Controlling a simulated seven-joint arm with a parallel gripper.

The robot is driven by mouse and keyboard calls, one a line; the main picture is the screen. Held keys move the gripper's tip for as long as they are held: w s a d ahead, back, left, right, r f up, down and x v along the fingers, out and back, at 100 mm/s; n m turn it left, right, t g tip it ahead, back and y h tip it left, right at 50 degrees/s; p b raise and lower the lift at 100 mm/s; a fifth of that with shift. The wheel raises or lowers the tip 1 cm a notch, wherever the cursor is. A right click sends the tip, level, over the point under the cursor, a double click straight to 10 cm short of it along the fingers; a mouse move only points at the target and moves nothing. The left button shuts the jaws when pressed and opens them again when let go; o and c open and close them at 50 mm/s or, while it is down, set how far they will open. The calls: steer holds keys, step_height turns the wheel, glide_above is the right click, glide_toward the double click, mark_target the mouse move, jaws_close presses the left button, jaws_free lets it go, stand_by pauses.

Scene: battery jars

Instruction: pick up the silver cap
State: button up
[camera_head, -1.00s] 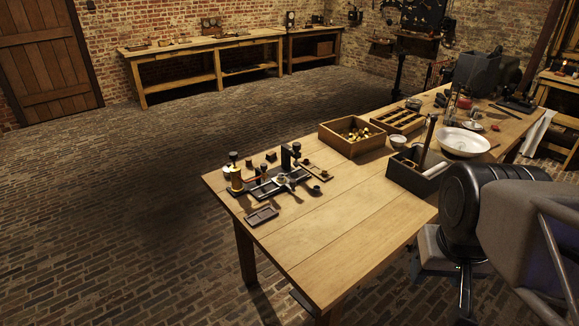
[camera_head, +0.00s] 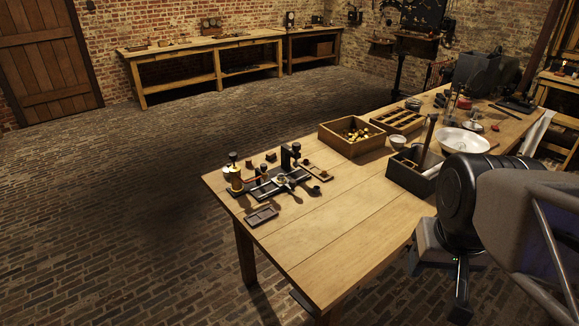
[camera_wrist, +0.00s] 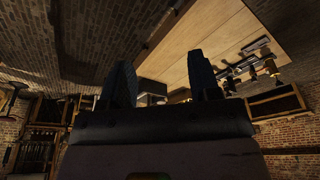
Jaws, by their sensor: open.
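I cannot pick out the silver cap with certainty; the pieces on the bench are too small. A small silvery piece (camera_head: 281,180) shows on the dark fixture (camera_head: 262,190) at the bench's left end. My gripper (camera_head: 438,293) is off the bench's near right edge, well apart from the fixture. In the wrist view, its two dark fingers (camera_wrist: 164,84) stand apart with nothing held between them. The bench and fixture appear upside down beyond them.
The wooden bench (camera_head: 310,240) has clear boards at its near end. A small dark tray (camera_head: 261,216) lies near the left edge. A wooden box of brass pieces (camera_head: 338,140), a dark open box (camera_head: 405,178) and a white bowl (camera_head: 474,142) stand farther right.

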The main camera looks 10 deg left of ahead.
steer(key=w+a+r+m, duration=0.2)
steer(key=w+r, duration=0.1)
steer(key=w, duration=0.7)
steer(key=m+g, duration=0.3)
steer(key=m, duration=0.7)
glide_above(280, 179)
steer(key=w, duration=0.1)
step_height(280, 179, down, 26)
steer(key=shift+a, duration=0.1)
steer(key=shift+f, duration=0.1)
steer(key=shift+f, duration=1.2)
steer(key=shift+f, duration=0.1)
